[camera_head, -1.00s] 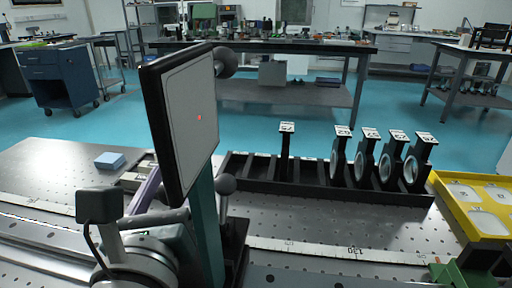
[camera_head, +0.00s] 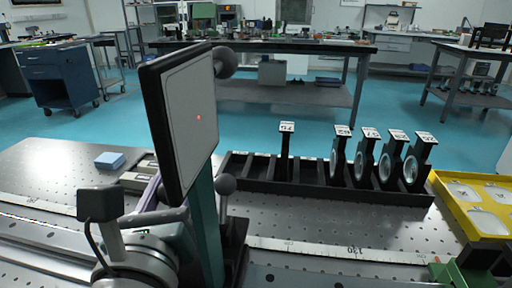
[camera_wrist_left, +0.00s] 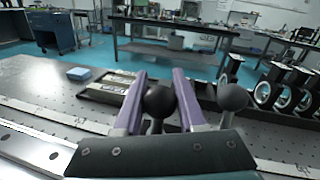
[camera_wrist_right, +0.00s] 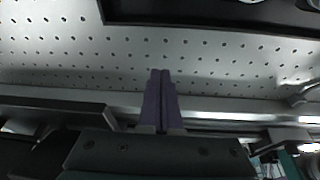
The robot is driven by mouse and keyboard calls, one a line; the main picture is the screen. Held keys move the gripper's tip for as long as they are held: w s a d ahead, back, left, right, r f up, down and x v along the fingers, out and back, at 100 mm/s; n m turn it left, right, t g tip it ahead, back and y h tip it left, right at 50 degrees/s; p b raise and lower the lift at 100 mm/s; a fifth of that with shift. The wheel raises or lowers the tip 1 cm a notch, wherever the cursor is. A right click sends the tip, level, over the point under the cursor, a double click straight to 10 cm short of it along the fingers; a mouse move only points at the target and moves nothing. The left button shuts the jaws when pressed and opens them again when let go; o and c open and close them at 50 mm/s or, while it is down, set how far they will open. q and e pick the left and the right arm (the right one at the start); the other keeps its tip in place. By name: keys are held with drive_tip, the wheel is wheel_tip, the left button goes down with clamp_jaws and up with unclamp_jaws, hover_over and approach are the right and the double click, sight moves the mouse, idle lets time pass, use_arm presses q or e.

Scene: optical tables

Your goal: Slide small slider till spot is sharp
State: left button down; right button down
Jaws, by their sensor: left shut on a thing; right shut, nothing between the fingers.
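The screen (camera_head: 190,135), a pale plate in a black frame on a teal post, stands tilted at centre left in the head view. A small red spot (camera_head: 199,118) shows on it; its sharpness is hard to judge at this size. In the left wrist view my left gripper (camera_wrist_left: 158,85) has its purple fingers on either side of a dark ball knob (camera_wrist_left: 158,102), shut on it. A second ball knob (camera_wrist_left: 232,97) stands to the right, apart from the fingers. The screen hides most of this gripper in the head view. My right gripper (camera_wrist_right: 161,75) is shut and empty over the perforated table.
A black rack (camera_head: 310,185) holds several numbered lenses (camera_head: 364,155) behind and right of the screen. A yellow tray (camera_head: 462,215) lies at the far right, a blue block (camera_head: 110,160) at the left. A ruler scale (camera_head: 300,247) runs along the front.

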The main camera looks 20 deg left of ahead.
idle(0.9)
drive_tip(key=shift+a, duration=0.1)
use_arm(q)
drive_tip(key=shift+w+d, duration=0.1)
drive_tip(key=shift+d, duration=0.4)
drive_tip(key=c, duration=0.5)
unclamp_jaws()
drive_tip(key=v, duration=1)
use_arm(e)
drive_tip(key=shift+f, duration=0.25)
use_arm(q)
drive_tip(key=shift+a, duration=0.1)
